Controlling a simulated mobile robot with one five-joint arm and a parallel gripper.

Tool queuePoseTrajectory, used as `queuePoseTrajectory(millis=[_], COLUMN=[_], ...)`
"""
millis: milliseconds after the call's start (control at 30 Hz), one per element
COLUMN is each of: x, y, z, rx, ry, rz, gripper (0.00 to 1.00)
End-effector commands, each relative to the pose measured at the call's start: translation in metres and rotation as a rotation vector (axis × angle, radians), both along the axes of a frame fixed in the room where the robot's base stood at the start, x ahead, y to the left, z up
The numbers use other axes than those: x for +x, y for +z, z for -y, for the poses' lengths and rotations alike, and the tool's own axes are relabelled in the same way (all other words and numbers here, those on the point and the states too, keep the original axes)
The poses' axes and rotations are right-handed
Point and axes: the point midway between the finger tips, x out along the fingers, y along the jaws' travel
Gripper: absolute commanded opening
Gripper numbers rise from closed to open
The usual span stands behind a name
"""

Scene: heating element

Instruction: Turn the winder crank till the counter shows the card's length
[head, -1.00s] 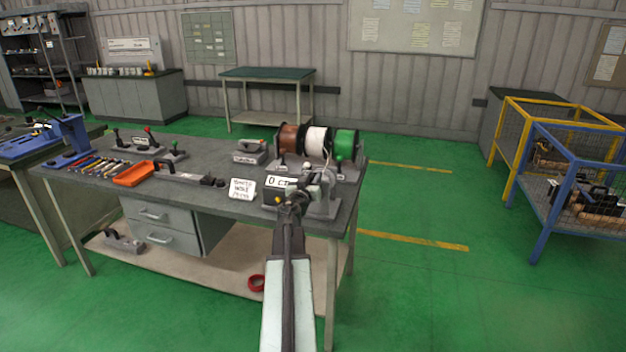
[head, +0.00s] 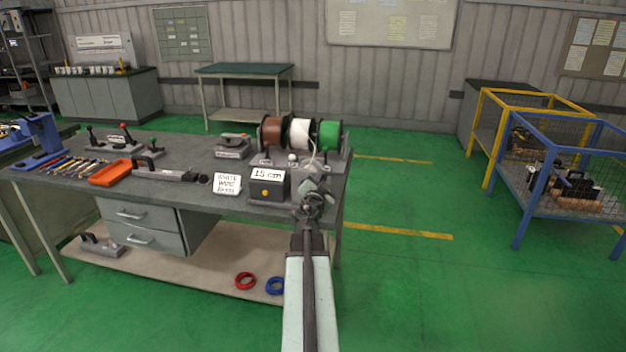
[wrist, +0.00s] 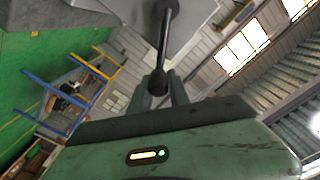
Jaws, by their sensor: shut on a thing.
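The counter (head: 267,184) on the workbench reads 15 cm and has a yellow button on its front. The card (head: 227,184) stands to its left with "WHITE WIRE" and a smaller line I cannot read. The white wire spool (head: 300,133) sits between a brown and a green one behind the counter, and white wire runs down from it toward the winder (head: 318,188). My gripper (head: 309,212) is at the winder, at the bench's front right. In the wrist view my gripper (wrist: 161,88) is shut on the dark crank handle (wrist: 165,45). The winder is partly hidden behind my gripper.
An orange tray (head: 111,173), several hand tools and a grey lever tool (head: 175,174) lie on the bench to the left. Red (head: 245,281) and blue (head: 275,285) coils lie on the shelf below. Blue and yellow cage carts (head: 560,180) stand right; the green floor between is open.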

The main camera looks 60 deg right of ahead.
Motion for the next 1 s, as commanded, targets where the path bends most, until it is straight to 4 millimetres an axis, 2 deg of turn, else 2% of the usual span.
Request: queuePoseTrajectory(millis=[33, 100, 200, 367, 500, 1000], x=[-0.009, -0.011, -0.011, -0.009, -0.009, -0.009], y=[-0.006, -0.011, -0.018, -0.029, -0.036, -0.048], z=[0.004, 0.004, 0.003, 0.001, 0.0, 0.0], rx=[-0.001, -0.002, -0.002, 0.04, 0.042, 0.042], ry=[-0.018, -0.016, -0.01, -0.001, 0.006, 0.012], rz=[-0.003, -0.004, -0.005, 0.126, 0.129, 0.126], gripper=[0.0, 0.0, 0.0, 0.0, 0.0, 0.0])
